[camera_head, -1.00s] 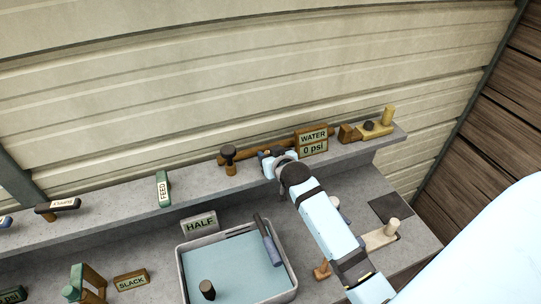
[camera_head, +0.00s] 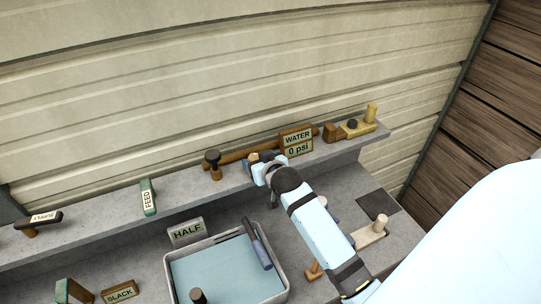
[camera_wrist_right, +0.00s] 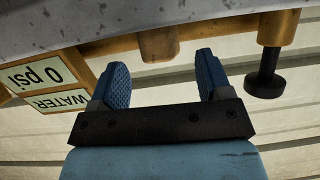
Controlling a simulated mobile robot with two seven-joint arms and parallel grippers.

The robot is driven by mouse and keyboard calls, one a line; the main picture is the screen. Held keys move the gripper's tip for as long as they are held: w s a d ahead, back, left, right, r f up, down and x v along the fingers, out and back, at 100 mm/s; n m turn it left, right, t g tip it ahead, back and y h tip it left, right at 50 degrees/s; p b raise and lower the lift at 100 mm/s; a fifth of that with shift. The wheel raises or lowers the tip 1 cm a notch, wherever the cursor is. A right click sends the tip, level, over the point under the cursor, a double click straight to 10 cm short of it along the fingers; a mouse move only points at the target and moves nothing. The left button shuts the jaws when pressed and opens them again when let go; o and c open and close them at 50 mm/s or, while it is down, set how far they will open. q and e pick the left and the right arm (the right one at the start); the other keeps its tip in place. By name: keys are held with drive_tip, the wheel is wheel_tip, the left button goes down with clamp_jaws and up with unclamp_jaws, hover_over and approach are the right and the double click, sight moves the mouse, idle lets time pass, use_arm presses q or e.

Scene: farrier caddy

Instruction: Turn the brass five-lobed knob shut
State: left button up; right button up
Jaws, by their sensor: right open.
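The brass pipe (camera_head: 235,157) runs along the back ledge beside the WATER sign (camera_head: 296,136), which reads 0 psi below. A short brass-brown round piece (camera_wrist_right: 159,45) sticks out from the pipe in the right wrist view, probably the knob; its lobes cannot be made out. A bit of brass (camera_head: 253,156) shows by my fingertips in the head view. My right gripper (camera_head: 261,160) is open, its blue fingers (camera_wrist_right: 162,78) on either side of that piece's line and short of it, with nothing between them. My left gripper is out of view.
A black-capped post (camera_head: 212,160) stands at the pipe's left end. A yellow fitting with a dark knob (camera_head: 352,125) sits right of the sign. A grey tray (camera_head: 284,272) with blue lining, a HALF sign (camera_head: 187,232) and a FEED tag (camera_head: 148,199) are nearby.

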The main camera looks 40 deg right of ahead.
drive_tip(key=b+v, duration=0.1)
drive_tip(key=v, duration=1)
drive_tip(key=shift+b, duration=0.3)
drive_tip(key=shift+f, duration=0.1)
